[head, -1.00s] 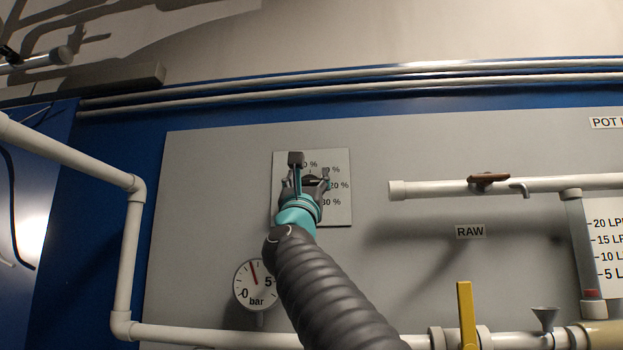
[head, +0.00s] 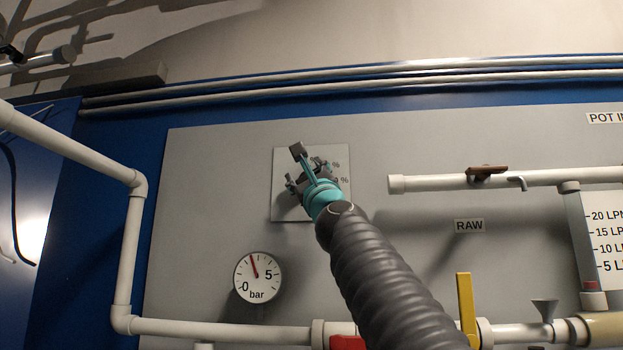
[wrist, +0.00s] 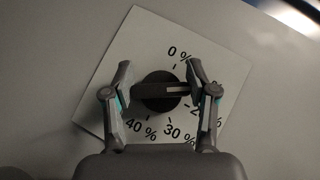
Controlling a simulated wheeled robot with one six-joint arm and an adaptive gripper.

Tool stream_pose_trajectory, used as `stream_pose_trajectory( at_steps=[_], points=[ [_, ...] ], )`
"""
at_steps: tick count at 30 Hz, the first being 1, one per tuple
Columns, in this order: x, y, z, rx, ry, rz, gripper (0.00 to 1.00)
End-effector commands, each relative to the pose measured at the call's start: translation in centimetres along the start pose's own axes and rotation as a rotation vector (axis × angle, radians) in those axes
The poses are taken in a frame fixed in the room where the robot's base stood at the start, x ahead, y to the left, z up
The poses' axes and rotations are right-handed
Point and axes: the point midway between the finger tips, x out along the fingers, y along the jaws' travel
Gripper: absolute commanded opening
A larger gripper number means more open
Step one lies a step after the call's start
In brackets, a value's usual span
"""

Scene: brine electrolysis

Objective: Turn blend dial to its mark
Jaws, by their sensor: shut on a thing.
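The blend dial (wrist: 158,97) is a round black knob with a raised grip bar, at the middle of a pale square scale plate (wrist: 110,72) in the wrist view. The plate carries percent marks; 0 %, 30 % and 40 % are readable, and others are partly covered by a finger. My gripper (wrist: 160,86) is shut on the dial's bar, one finger at each end. The bar lies nearly level in the wrist view; its exact reading is unclear. In the head view my gripper (head: 307,172) is in front of the plate (head: 282,208) and hides the dial.
A pressure gauge (head: 257,277) is below the plate. A white pipe (head: 125,255) runs down the left. A brown-handled tap (head: 487,173), RAW label (head: 469,226), yellow handle (head: 466,310) and red handle (head: 347,342) are nearby. The grey panel (head: 215,180) around the plate is clear.

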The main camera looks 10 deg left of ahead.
Motion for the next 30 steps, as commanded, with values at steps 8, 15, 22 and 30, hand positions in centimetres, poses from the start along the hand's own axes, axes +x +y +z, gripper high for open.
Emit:
stream_pose_trajectory(
  at_steps=[8,15,22,30],
  points=[
    [0.24,-0.18,0.06,-0.18,0.021,0.18,0.23],
    [0.21,-0.06,0.1,-0.296,0.019,0.296,0.23],
    [0.11,0.12,-0.03,-0.36,0.018,0.36,0.23],
    [-0.02,0.26,-0.16,-0.386,0.018,0.387,0.23]
  ],
)
